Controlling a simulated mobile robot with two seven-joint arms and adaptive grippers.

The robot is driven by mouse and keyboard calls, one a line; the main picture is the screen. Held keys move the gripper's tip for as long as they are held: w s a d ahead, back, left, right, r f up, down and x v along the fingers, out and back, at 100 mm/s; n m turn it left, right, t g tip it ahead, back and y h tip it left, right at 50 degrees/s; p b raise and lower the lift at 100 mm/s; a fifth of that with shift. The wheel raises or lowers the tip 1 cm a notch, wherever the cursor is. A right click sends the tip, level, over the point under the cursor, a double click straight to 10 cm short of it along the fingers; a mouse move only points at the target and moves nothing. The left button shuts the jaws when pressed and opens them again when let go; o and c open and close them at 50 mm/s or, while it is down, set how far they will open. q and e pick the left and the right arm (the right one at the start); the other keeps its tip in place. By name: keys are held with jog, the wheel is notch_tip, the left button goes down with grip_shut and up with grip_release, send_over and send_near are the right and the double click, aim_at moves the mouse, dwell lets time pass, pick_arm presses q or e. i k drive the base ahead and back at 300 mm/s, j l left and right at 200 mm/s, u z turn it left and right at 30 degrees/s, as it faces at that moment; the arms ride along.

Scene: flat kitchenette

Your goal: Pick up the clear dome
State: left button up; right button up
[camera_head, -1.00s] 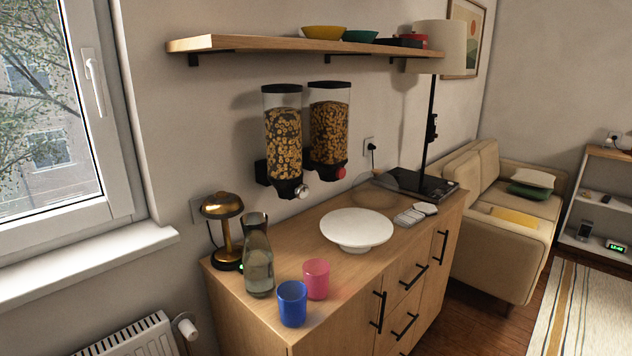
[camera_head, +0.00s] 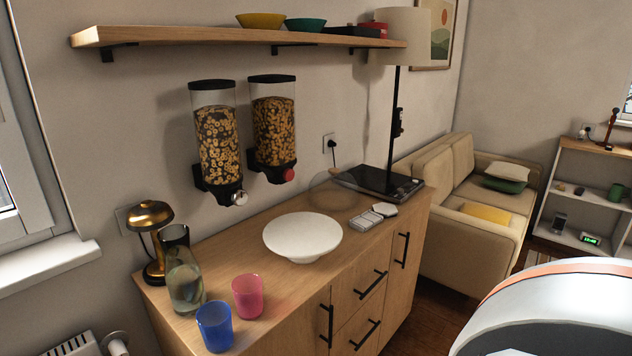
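The clear dome (camera_head: 334,190) is very faint. It seems to stand on the wooden sideboard top near the wall, behind the white cake stand, and left of the lamp's dark base. Its outline is hard to make out against the wall. The white cake stand (camera_head: 302,236) stands bare in the middle of the sideboard. Neither of my grippers shows. A white curved part with an orange band at the lower right appears to be my own arm.
The sideboard (camera_head: 262,220) also holds a brass lamp (camera_head: 151,240), a glass carafe (camera_head: 184,275), a pink cup (camera_head: 248,296), a blue cup (camera_head: 214,326), small white dishes (camera_head: 370,218) and a tall lamp (camera_head: 396,130). Two cereal dispensers (camera_head: 216,145) hang above.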

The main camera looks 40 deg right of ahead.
aim_at(332, 188)
jog(key=l+u, duration=0.2)
jog(key=l, duration=0.25)
jog(key=k+l+u, duration=0.2)
jog(key=l, duration=0.25)
jog(key=k+l, duration=0.1)
jog(key=l, duration=0.3)
jog(key=l+u, duration=0.1)
jog(key=l, duration=0.25)
jog(key=k+l, duration=0.15)
jog(key=l, duration=0.25)
jog(key=k+l+u, duration=0.1)
jog(key=l, duration=0.25)
jog(key=k+l, duration=0.1)
jog(key=l, duration=0.3)
jog(key=u, duration=0.05)
